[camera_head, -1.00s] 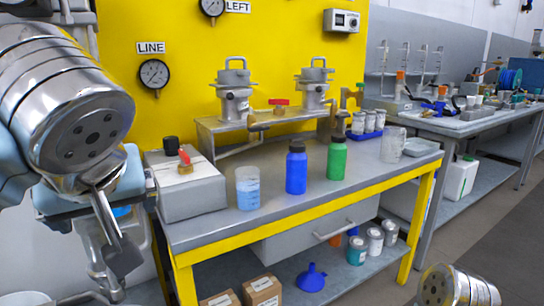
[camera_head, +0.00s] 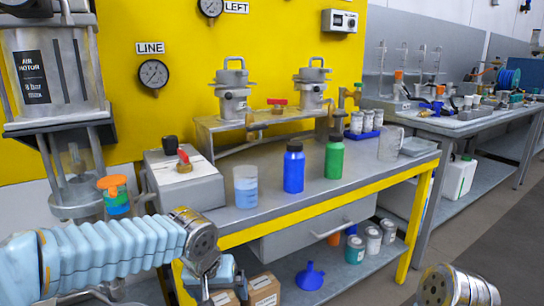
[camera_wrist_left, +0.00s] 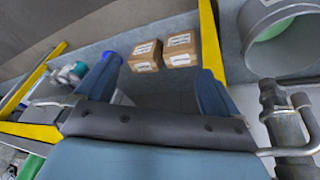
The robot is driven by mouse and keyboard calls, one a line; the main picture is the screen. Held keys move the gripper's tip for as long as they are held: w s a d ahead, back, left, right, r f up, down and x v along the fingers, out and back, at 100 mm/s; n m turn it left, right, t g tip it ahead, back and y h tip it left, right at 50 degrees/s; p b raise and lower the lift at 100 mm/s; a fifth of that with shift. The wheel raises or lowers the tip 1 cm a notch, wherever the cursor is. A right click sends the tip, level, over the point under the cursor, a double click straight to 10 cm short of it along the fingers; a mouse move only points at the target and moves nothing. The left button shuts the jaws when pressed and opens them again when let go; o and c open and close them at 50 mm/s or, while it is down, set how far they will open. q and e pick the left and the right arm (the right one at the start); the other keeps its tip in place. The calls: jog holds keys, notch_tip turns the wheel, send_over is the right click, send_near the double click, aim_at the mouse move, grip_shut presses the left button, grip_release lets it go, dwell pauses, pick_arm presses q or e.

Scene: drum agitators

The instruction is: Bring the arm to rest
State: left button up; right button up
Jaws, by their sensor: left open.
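My left arm (camera_head: 110,250), in a pale blue ribbed sleeve, comes in from the lower left in the head view. Its metal wrist (camera_head: 200,238) is beside the near left corner of the workbench. My left gripper (camera_head: 212,278) hangs below the wrist, low by the bench's yellow frame, and its jaws are partly hidden there. In the left wrist view the two fingers of this gripper (camera_wrist_left: 158,85) are wide apart with nothing between them. A metal part of my right arm (camera_head: 455,288) shows at the bottom right; its gripper is out of view.
The workbench (camera_head: 225,225) carries a beaker (camera_head: 246,187), a blue bottle (camera_head: 294,167) and a green bottle (camera_head: 335,157). Cardboard boxes (camera_head: 264,290) and a blue funnel (camera_head: 310,277) are on its lower shelf. The air motor stand (camera_head: 55,70) rises at the left.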

pick_arm(q)
notch_tip(320, 180, down, 16)
jog(key=s+d+g+h, duration=0.2)
jog(key=d, duration=0.1)
jog(key=s+a+f+n, duration=0.1)
jog(key=s+f, duration=0.6)
jog(key=f, duration=0.4)
jog(key=s+a+f+h, duration=0.1)
jog(key=s+a+f, duration=0.1)
jog(key=s+f, duration=0.6)
notch_tip(320, 180, down, 3)
jog(key=shift+r+n+g, duration=0.1)
jog(key=shift+n+g, duration=0.3)
